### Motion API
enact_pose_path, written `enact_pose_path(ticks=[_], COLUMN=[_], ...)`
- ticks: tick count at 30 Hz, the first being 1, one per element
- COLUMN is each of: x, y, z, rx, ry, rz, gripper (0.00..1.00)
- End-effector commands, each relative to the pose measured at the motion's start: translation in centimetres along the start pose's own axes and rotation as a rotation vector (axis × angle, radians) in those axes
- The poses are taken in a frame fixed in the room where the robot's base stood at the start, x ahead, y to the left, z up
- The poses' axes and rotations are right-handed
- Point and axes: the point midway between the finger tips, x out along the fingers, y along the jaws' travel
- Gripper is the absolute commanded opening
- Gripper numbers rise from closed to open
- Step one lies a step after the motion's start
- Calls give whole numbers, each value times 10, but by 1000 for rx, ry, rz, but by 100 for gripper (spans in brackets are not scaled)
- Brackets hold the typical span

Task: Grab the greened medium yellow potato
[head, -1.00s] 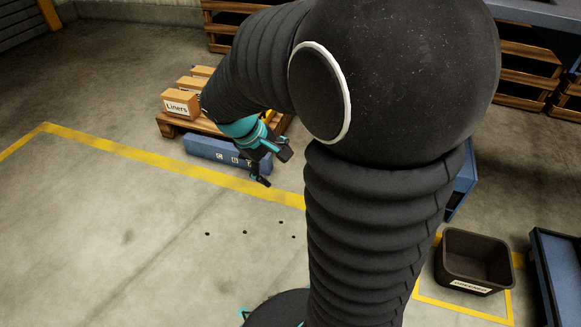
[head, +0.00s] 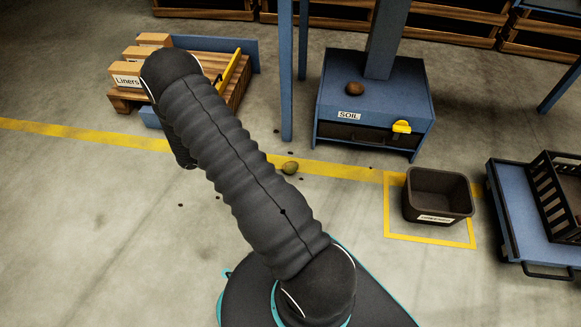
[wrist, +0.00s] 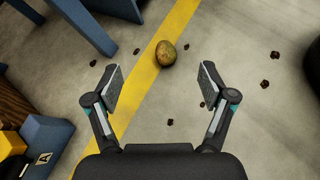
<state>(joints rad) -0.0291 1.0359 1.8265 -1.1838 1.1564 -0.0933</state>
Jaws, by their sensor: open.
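A yellow-green potato (head: 290,168) lies on the floor by the yellow floor line, just right of my arm in the head view. In the wrist view the potato (wrist: 166,53) shows dark, greenish patches and lies beyond the fingertips, roughly between them. My gripper (wrist: 160,88) is open and empty, with both fingers spread short of the potato. A brown potato (head: 355,89) rests on top of the blue SOIL cabinet (head: 341,135).
A dark bin (head: 437,215) stands in a yellow floor square on the right. A blue cart (head: 517,220) with a slatted crate (head: 562,190) is beyond it. A blue post (head: 286,75) rises near the potato. Small dark clods lie around. The floor at left is clear.

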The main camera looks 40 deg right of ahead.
Motion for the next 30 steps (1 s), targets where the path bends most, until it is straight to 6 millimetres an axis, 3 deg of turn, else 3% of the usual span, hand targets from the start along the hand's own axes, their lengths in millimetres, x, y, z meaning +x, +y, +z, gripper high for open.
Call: enact_pose_path(ticks=[1,6,11,17,24,30], x=[13,44,60,78,122,146], y=[-6,-16,-24,-26,-21,-18], z=[-17,-56,-77,-83,-79,-77], rx=[-48,-165,-228,-247,-245,-245], ry=[-22,-71,-94,-102,-102,-101], rz=[13,64,93,100,99,101], gripper=[82,82,82,82,82,82])
